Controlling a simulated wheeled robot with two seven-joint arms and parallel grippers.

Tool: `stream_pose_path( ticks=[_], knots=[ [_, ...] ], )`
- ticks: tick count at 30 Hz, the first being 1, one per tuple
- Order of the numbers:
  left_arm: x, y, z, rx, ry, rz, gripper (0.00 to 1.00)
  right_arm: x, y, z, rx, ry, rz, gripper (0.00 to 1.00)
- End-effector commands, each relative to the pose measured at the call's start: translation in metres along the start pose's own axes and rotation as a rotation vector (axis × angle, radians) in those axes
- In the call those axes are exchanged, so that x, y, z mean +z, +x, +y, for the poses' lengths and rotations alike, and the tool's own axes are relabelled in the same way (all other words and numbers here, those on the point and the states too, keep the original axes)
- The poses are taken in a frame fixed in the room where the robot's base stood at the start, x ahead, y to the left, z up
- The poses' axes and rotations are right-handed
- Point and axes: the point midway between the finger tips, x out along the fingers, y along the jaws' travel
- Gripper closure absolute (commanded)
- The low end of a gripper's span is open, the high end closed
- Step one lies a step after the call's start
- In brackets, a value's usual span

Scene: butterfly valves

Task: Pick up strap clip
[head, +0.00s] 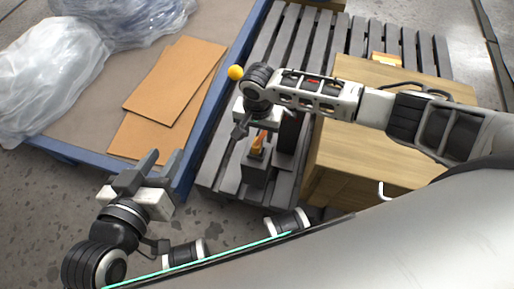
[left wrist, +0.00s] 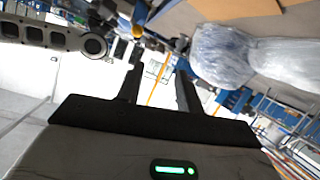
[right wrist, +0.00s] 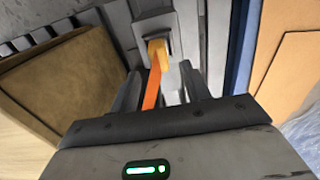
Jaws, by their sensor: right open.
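The strap clip seems to be the orange piece (head: 257,144) at the grey block (head: 256,168) on the slatted pallet. In the right wrist view the orange piece (right wrist: 152,88) shows between my fingers, with a yellow-orange part (right wrist: 157,52) beyond it at the block. My right gripper (head: 264,132) points down over it with its fingers open, one on each side; I cannot tell whether they touch it. A pale piece (right wrist: 173,85) lies beside the orange one. My left gripper (head: 150,170) is open and empty above the floor at lower left.
A wooden box (head: 340,165) stands close right of the right gripper. A blue-edged table (head: 215,110) with cardboard sheets (head: 175,80) and plastic-wrapped bundles (head: 50,70) lies to the left. The slatted pallet (head: 282,40) extends behind. A yellow ball (head: 236,72) shows near my right wrist.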

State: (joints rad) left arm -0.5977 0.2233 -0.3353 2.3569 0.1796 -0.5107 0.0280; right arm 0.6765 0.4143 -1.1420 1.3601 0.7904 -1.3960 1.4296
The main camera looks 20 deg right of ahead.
Motion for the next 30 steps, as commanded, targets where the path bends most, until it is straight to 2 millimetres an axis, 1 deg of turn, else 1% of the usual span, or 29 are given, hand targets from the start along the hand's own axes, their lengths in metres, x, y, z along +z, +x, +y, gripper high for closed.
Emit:
stream_pose_path(
  ticks=[3, 6, 9, 11, 17, 20, 21, 22, 23, 30],
  knots=[
    [0.002, 0.001, 0.001, 0.009, 0.0, 0.03, 0.64, 0.004, 0.017, 0.0, 0.002, -0.001, -0.001, 0.53],
    [-0.004, 0.002, 0.005, 0.034, -0.039, 0.071, 0.64, 0.009, 0.034, 0.001, 0.002, -0.001, 0.0, 0.53],
    [-0.007, 0.003, 0.008, 0.053, -0.072, 0.095, 0.64, 0.008, 0.047, 0.0, 0.001, -0.001, 0.001, 0.53],
    [-0.009, 0.003, 0.009, 0.059, -0.083, 0.102, 0.64, 0.008, 0.05, 0.0, 0.001, 0.0, 0.001, 0.53],
    [-0.011, 0.002, 0.01, 0.061, -0.088, 0.102, 0.64, 0.008, 0.048, 0.0, 0.0, -0.001, 0.0, 0.53],
    [-0.011, 0.002, 0.009, 0.061, -0.087, 0.102, 0.64, 0.008, 0.048, 0.0, 0.0, -0.001, 0.0, 0.78],
    [-0.011, 0.002, 0.009, 0.061, -0.087, 0.102, 0.64, 0.008, 0.048, 0.0, 0.0, -0.001, 0.0, 0.89],
    [-0.011, 0.002, 0.009, 0.061, -0.087, 0.102, 0.64, 0.008, 0.048, 0.0, 0.0, -0.001, 0.0, 0.97],
    [-0.011, 0.002, 0.009, 0.061, -0.087, 0.102, 0.64, 0.008, 0.048, 0.0, 0.0, -0.001, 0.0, 1.0],
    [-0.011, 0.002, 0.009, 0.06, -0.086, 0.101, 0.64, 0.008, 0.047, 0.0, -0.001, -0.001, 0.0, 1.0]
  ],
)
